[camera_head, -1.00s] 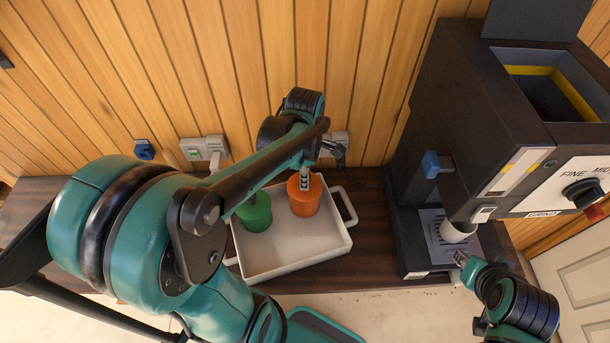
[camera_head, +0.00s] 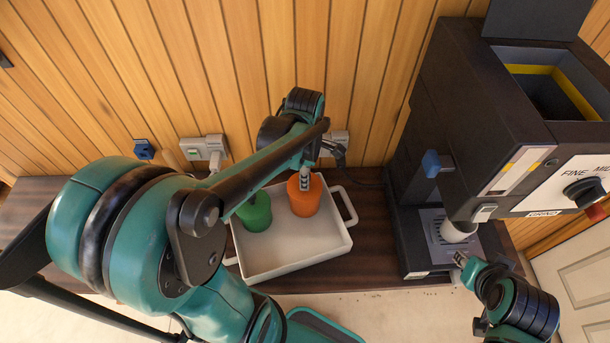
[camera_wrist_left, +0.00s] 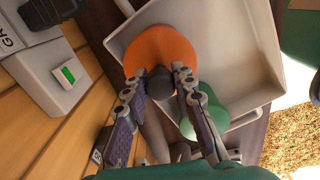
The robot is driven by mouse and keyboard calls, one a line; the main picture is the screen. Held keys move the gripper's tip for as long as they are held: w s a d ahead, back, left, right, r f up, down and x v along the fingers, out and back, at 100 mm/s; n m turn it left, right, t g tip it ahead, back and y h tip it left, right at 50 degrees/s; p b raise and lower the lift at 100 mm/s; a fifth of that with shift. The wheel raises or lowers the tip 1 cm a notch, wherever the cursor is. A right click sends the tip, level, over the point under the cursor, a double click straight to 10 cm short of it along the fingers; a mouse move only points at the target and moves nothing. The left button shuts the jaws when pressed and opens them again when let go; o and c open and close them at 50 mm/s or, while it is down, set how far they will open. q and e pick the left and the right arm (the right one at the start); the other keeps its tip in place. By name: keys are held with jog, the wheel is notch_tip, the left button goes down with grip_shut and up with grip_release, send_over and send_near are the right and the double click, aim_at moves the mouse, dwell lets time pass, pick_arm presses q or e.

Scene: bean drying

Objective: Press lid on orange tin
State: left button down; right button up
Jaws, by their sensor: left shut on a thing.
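The orange tin (camera_head: 305,200) stands upright in the white tray (camera_head: 290,268). Its round orange top also shows in the left wrist view (camera_wrist_left: 160,50), with a dark knob (camera_wrist_left: 160,80) on it. My left gripper (camera_head: 305,183) reaches down over the tin from above. In the left wrist view its fingertips (camera_wrist_left: 156,78) are on both sides of the knob, and it is shut on it. Whether the lid is fully seated on the tin cannot be told. My right gripper (camera_head: 459,259) is small at the lower right, near the machine's base, and its jaws are unclear.
A green tin (camera_head: 256,213) stands left of the orange one in the tray, partly behind my arm. A black grinder (camera_head: 470,120) with a white cylinder (camera_head: 458,232) below its front stands at the right. Wall sockets (camera_head: 204,148) are behind the tray.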

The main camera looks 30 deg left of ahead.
dwell(0.8)
pick_arm(q)
jog(key=c, duration=0.7)
grip_release()
jog(key=shift+r+p, duration=2.65)
jog(key=shift+r, duration=0.85)
grip_shut()
jog(key=shift+f, duration=0.25)
